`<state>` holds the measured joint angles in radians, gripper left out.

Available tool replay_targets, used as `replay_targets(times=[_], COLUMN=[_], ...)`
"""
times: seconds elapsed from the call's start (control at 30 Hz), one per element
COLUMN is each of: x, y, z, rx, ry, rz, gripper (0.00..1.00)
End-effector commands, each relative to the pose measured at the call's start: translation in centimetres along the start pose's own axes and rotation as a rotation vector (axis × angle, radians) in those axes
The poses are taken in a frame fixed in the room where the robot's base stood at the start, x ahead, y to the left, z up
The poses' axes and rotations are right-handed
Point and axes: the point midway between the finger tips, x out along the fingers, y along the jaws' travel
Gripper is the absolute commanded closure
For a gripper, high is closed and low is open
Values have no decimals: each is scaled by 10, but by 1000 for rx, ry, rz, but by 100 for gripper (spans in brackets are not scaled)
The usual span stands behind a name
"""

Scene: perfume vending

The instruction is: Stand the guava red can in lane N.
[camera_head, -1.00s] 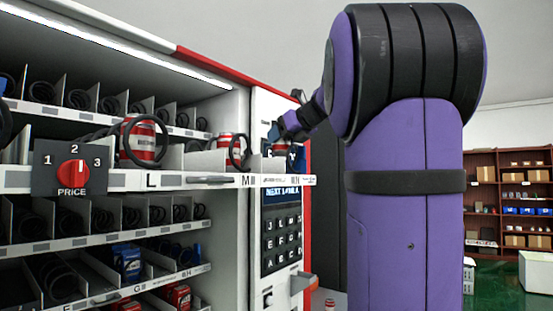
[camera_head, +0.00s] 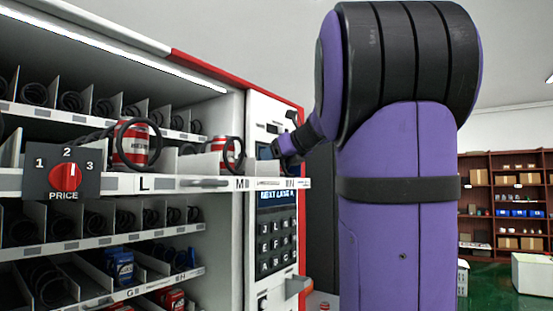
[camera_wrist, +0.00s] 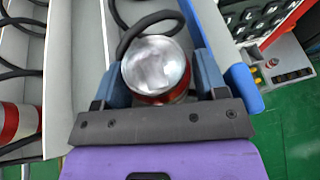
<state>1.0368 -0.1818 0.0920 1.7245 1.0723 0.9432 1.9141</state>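The guava red can (camera_wrist: 157,67) shows in the wrist view as a silver lid with a red side below it. It is between the two blue fingers of my gripper (camera_wrist: 165,80), which appear to touch it on both sides. A black coil lies just beyond the can, with a white lane wall to its left. In the head view, my gripper (camera_head: 290,147) is low over lane N (camera_head: 290,183), at the right end of the shelf. The can cannot be made out there, and its base is hidden in both views.
Red-and-white cans stand in lane L (camera_head: 131,145) and lane M (camera_head: 224,152), within coils. The price dial (camera_head: 65,177) is at the left. A keypad (camera_head: 277,243) is below lane N. A blue-edged white wall (camera_wrist: 240,83) runs close right of the gripper.

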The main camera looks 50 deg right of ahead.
Motion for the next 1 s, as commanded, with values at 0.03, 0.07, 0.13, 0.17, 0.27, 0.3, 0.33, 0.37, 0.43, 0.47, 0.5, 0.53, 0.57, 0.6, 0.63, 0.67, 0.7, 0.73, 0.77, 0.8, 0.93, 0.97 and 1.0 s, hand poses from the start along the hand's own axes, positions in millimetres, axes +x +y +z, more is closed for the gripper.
replay_targets(times=[0.03,0.07,0.13,0.17,0.27,0.3,0.33,0.37,0.43,0.47,0.5,0.53,0.57,0.6,0.63,0.67,0.7,0.73,0.77,0.8,0.93,0.97,1.0], x=[0,0,0,0,-1,-4,-7,-11,-22,-28,-35,-41,-48,-56,-63,-68,-76,-82,-87,-94,-110,-112,-116], y=[0,0,0,0,0,0,0,0,0,1,0,1,0,1,0,0,0,0,0,0,0,0,0], z=[0,0,0,0,2,3,3,3,3,3,3,3,3,3,3,3,3,3,3,3,3,3,3], rx=[0,0,0,0,0,0,0,0,-1,-1,-1,-1,-1,-2,-1,-1,-1,-2,-2,-1,0,0,0], ry=[0,0,0,0,0,0,0,0,-1,-2,-2,-2,-2,-2,-2,-2,-1,-1,-2,-2,-1,-1,-1], rz=[0,0,0,0,-1,-1,-1,-1,-1,-1,-2,0,-1,-1,-2,-2,-1,-1,-1,-1,0,0,-1], gripper=[34,34,34,34,34,34,34,34,34,34,34,34,34,34,34,34,34,34,34,34,34,34,34])
